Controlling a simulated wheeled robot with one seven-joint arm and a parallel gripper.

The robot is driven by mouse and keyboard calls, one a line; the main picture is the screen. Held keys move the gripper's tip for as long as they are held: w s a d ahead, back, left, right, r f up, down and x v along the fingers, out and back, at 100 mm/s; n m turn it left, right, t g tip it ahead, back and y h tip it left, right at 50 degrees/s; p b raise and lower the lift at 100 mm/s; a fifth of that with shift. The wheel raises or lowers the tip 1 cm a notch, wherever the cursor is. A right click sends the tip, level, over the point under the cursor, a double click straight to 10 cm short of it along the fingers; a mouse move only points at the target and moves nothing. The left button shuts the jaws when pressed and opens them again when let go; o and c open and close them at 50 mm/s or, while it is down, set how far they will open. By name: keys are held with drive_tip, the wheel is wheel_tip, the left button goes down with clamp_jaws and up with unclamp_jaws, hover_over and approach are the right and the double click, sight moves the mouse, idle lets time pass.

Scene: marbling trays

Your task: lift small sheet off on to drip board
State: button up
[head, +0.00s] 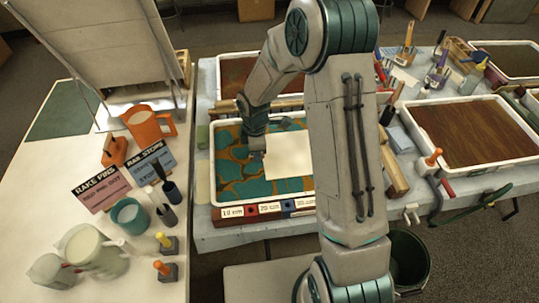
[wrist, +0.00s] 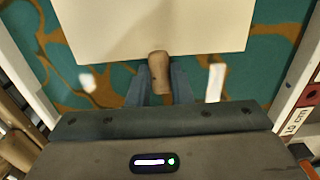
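The small sheet (head: 288,155) is cream and lies over the teal and orange marbled bath in the near tray (head: 214,170). Part of it is hidden behind my arm in the head view. In the wrist view the sheet (wrist: 155,25) fills the top, its near edge just beyond my fingertips. My gripper (head: 257,152) is low over the tray, at the sheet's left edge. In the wrist view my gripper (wrist: 160,78) has its fingers close against both sides of a tan tab (wrist: 159,72) that overlaps the sheet's edge. A pale board (head: 95,45) leaning at back left may be the drip board.
Labelled blocks (head: 270,208) line the near tray's front.

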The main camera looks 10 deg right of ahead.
clamp_jaws()
drive_tip(key=r, duration=0.2)
drive_tip(key=d+r, duration=0.1)
drive_tip(key=r, duration=0.1)
drive_tip(key=shift+s+r, duration=0.1)
drive_tip(key=shift+r, duration=0.25)
drive_tip(key=s+d+r, duration=0.3)
drive_tip(key=d+r, duration=0.4)
drive_tip(key=d, duration=0.3)
drive_tip(key=shift+s+r+p, duration=0.15)
drive_tip(key=shift+s+p, duration=0.2)
drive_tip(key=shift+s, duration=0.05)
drive_tip(key=shift+y, duration=0.7)
drive_tip(key=shift+r+p, duration=2)
drive_tip(key=shift+p, duration=0.55)
drive_tip(key=shift+r, duration=0.15)
wheel_tip(320, 180, up, 7)
drive_tip(key=p, duration=0.5)
drive_tip(key=shift+p, duration=0.4)
